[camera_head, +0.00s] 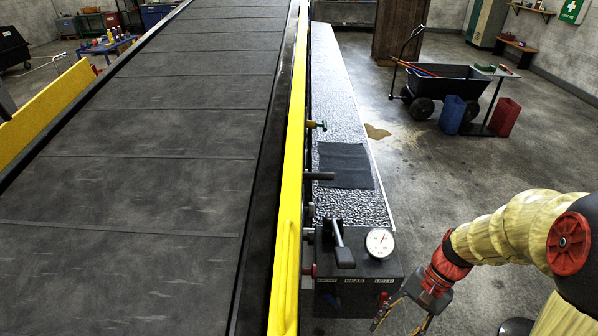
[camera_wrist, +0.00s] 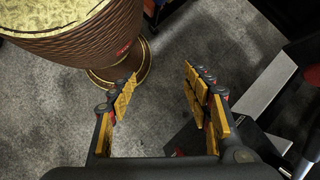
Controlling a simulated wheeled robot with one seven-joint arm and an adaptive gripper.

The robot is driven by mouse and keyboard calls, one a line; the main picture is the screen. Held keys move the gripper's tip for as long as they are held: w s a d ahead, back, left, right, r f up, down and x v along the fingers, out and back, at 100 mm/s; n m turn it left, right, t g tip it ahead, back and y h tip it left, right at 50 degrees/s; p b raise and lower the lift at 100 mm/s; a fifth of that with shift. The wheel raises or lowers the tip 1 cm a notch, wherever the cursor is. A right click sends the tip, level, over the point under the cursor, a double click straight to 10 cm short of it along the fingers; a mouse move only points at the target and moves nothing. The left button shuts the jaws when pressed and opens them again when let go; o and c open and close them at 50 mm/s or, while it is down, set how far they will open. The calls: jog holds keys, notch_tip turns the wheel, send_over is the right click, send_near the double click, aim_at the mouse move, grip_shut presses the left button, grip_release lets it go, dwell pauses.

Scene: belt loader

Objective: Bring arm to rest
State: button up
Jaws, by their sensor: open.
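My gripper (camera_wrist: 160,95) is open in the wrist view, its two yellow-padded fingers apart with only bare floor between them. In the head view my arm, in a pale yellow segmented cover with red joints, comes in from the right edge. It bends down to my gripper (camera_head: 402,315), which hangs low beside the front of the control box (camera_head: 345,270). That box carries a black lever (camera_head: 340,245) and a white round gauge (camera_head: 380,242). The gripper's tips are partly cut by the bottom edge.
The dark belt (camera_head: 140,140) with its yellow rail (camera_head: 290,170) fills the left. A metal ledge (camera_head: 335,110) bears a black mat (camera_head: 345,165). A black cart (camera_head: 440,88) stands on open floor at right. A brown ribbed drum-like object (camera_wrist: 90,45) is near my fingers.

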jog(key=s+a+r+n+t+h+b, duration=0.1)
jog(key=r+n+t, duration=0.3)
jog(key=r, duration=0.4)
jog(key=s+a+r+n+t+h+b, duration=0.2)
jog(key=s+r+n+t+h+b, duration=0.1)
jog(key=r, duration=0.4)
jog(key=shift+a+r+n+t+h+b, duration=0.2)
jog(key=shift+r+n+t+h+b, duration=0.15)
jog(key=shift+n+t+h, duration=0.35)
